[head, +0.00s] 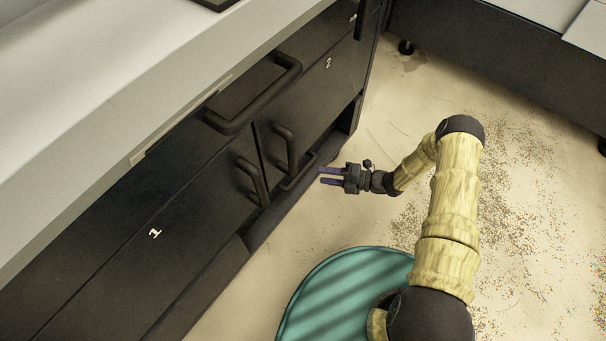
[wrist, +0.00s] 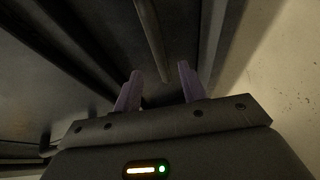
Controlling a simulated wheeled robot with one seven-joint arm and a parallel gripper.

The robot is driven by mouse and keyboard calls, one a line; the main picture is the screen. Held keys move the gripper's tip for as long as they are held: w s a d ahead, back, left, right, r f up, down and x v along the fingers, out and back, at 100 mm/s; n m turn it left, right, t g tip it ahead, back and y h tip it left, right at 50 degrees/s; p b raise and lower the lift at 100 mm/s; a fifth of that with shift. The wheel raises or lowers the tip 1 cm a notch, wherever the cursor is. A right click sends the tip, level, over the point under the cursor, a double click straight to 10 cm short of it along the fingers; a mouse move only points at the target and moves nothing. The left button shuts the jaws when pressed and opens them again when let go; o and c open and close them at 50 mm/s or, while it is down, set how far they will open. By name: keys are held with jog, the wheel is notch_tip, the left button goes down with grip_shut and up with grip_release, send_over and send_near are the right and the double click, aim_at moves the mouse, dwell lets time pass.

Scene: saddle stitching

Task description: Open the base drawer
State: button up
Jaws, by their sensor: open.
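The dark cabinet has a low front near the floor, which looks like the base drawer, with a dark bar handle (head: 298,183) below the two door handles. My gripper (head: 321,175) is open, with two purple fingers pointing left at that low handle. In the head view the fingertips are a little to the right of the handle, with a small gap. In the wrist view a dark bar (wrist: 152,40), likely this handle, runs down to between the open fingers (wrist: 158,88). I cannot tell whether they touch it. The drawer looks shut.
Two upright door handles (head: 286,150) (head: 253,183) stick out just above. A larger drawer handle (head: 255,100) is higher, under the pale countertop (head: 90,90). A teal round cushion (head: 325,290) lies on the floor near my arm. Bare floor with scattered specks extends to the right.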

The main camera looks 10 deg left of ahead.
aim_at(303, 173)
jog(key=a, duration=0.2)
jog(key=a+f+b, duration=0.1)
jog(key=a, duration=0.2)
jog(key=a+b, duration=0.1)
jog(key=a, duration=0.2)
jog(key=shift+a+f, duration=0.15)
jog(key=shift+f, duration=0.05)
grip_shut()
